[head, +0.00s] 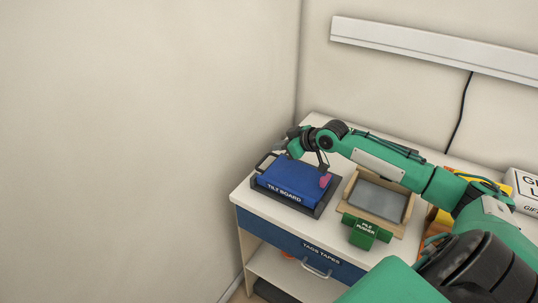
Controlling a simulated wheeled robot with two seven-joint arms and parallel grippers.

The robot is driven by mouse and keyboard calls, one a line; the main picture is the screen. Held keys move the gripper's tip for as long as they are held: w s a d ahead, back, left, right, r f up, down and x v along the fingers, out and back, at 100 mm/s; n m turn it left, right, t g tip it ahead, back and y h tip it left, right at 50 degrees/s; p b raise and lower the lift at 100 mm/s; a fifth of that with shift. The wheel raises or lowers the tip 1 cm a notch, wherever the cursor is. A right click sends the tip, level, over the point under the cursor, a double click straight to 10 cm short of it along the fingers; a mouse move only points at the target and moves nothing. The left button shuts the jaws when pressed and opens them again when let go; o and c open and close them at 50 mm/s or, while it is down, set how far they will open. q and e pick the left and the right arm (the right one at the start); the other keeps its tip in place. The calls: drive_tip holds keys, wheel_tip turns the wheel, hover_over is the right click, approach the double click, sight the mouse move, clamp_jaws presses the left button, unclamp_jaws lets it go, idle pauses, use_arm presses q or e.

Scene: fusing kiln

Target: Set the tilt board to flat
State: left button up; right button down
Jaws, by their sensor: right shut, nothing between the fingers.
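The tilt board (285,184) is a blue slab with a white "TILT BOARD" label on its front, on a dark base at the left end of the white worktop. My right arm reaches over from the right. My left gripper is out of view.
A wooden-framed grey tray (407,228) and a green "FILE PUSHER" block (366,231) sit right of the board. A blue "TAGS TAPES" drawer (290,242) is below. A white box (524,188) and yellow items lie at right, partly behind my arm.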

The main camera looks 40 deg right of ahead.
sight(263, 159)
drive_tip(key=x, duration=0.4)
drive_tip(key=shift+a+r+p, duration=0.1)
drive_tip(key=shift+p, duration=0.25)
drive_tip(key=f, duration=0.3)
drive_tip(key=shift+w+f+p, duration=0.2)
drive_tip(key=shift+w+p, duration=0.15)
drive_tip(key=shift+f, duration=0.35)
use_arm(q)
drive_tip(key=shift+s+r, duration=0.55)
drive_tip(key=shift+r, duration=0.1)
use_arm(e)
drive_tip(key=shift+w, duration=0.1)
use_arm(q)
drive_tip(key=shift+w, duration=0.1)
use_arm(e)
drive_tip(key=shift+f, duration=0.1)
drive_tip(key=shift+f+b, duration=0.5)
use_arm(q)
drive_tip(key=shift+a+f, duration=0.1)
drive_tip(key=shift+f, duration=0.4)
use_arm(e)
drive_tip(key=shift+r, duration=0.1)
